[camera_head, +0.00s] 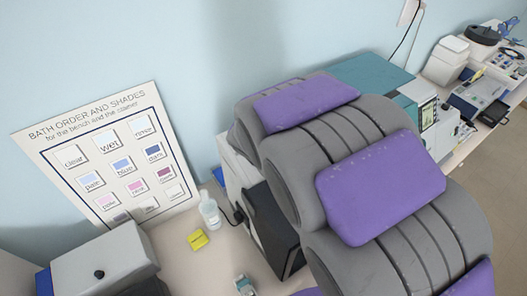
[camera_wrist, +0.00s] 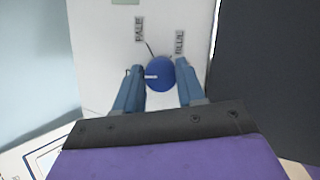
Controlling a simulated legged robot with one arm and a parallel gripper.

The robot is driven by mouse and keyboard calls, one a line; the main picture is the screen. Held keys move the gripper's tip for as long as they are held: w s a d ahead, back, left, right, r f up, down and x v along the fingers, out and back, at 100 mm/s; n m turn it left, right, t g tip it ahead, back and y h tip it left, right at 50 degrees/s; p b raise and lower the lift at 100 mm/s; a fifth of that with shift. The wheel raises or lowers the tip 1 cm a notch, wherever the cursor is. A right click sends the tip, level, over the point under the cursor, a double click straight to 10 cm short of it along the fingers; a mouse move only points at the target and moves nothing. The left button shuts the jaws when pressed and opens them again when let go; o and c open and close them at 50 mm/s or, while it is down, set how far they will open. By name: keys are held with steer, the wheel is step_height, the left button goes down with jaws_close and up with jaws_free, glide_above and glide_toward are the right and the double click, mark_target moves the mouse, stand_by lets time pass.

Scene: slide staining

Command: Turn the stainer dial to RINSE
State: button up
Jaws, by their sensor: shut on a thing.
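The stainer dial (camera_wrist: 160,79) is a round blue knob with a short white mark pointing left in the wrist view. It sits on a pale panel (camera_wrist: 98,50) of the stainer. Two small labels stand beyond it, one at upper left (camera_wrist: 139,29) and one at upper right (camera_wrist: 179,42); their lettering is hard to read, and I cannot make out RINSE. My gripper (camera_wrist: 160,72) has its blue-grey fingers on either side of the dial, shut on it. In the head view my arm covers the dial and gripper; part of the white stainer body (camera_head: 236,172) shows.
A bath order chart (camera_head: 108,160) leans against the wall at left. A white bottle (camera_head: 209,211), a yellow block (camera_head: 197,240) and a small jar (camera_head: 245,286) stand on the bench. A grey box (camera_head: 100,262) is at lower left. More equipment (camera_head: 480,90) fills the far right.

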steer(key=shift+w+r, duration=0.1)
steer(key=shift+r, duration=0.05)
steer(key=o, duration=1)
steer(key=shift+w, duration=0.1)
steer(key=shift+o, duration=0.2)
steer(key=shift+s+a+r, duration=0.1)
steer(key=shift+s+r, duration=0.25)
steer(key=shift+r, duration=0.1)
steer(key=b+v, duration=0.1)
steer(key=v, duration=1.5)
steer(key=shift+b, duration=0.35)
steer(key=shift+s, duration=0.1)
